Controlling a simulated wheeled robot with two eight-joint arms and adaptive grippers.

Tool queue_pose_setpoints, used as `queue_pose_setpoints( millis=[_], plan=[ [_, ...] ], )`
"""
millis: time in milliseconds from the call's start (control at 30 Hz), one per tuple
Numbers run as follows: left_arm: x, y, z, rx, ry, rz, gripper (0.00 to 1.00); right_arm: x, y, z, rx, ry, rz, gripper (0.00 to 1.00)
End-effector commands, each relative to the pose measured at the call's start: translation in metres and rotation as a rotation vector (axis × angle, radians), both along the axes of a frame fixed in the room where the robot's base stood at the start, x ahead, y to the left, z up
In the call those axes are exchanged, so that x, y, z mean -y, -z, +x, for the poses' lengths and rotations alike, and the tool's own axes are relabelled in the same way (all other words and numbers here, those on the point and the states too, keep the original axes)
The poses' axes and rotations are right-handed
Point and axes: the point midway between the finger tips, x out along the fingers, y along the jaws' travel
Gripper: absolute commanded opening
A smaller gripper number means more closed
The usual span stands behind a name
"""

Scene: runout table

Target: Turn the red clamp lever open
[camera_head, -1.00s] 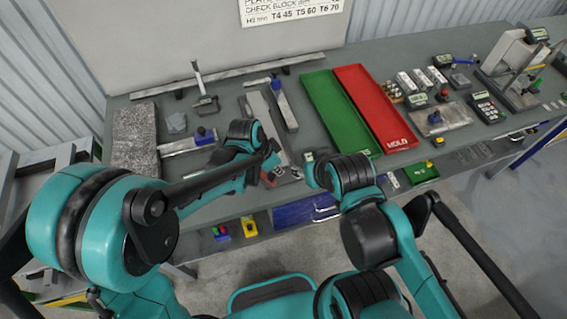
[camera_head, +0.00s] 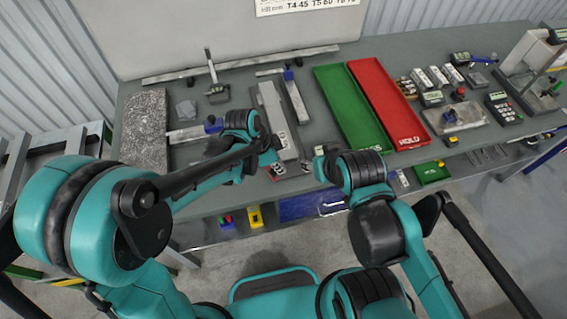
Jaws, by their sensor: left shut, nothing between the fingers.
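A small red part (camera_head: 278,169), possibly the clamp lever, shows at the table's front edge below the long grey bars. It is small and partly hidden, so I cannot tell its angle. My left gripper (camera_head: 272,160) is right by it, shut and empty, mostly covered by my own wrist; I cannot tell whether it touches the red part. My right gripper (camera_head: 319,152) is near the front edge, to the right of the red part and apart from it. My wrist hides most of its fingers.
A green tray (camera_head: 345,105) and a red tray (camera_head: 385,100) lie behind my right wrist. Grey bars (camera_head: 275,115) lie behind the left gripper. A granite slab (camera_head: 145,135) is at the left. Gauges and blocks (camera_head: 450,115) crowd the right side. Drawers hang under the front edge.

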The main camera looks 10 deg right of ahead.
Motion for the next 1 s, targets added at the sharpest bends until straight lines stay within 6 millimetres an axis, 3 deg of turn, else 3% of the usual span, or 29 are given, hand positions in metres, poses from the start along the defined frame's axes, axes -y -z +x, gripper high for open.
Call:
queue_pose_setpoints(
  millis=[200,500,1000],
  plan=[
    [-0.014,0.001,-0.005,-0.001,0.135,0.000,0.00,0.000,0.005,0.000,0.000,0.000,0.000,0.46],
    [-0.025,0.000,-0.009,0.000,0.136,0.000,0.00,0.000,0.008,0.000,0.000,0.000,0.000,0.46],
    [-0.026,0.000,-0.009,0.000,0.134,0.000,0.00,0.000,0.008,0.000,0.000,0.000,0.000,0.46]
  ],
)
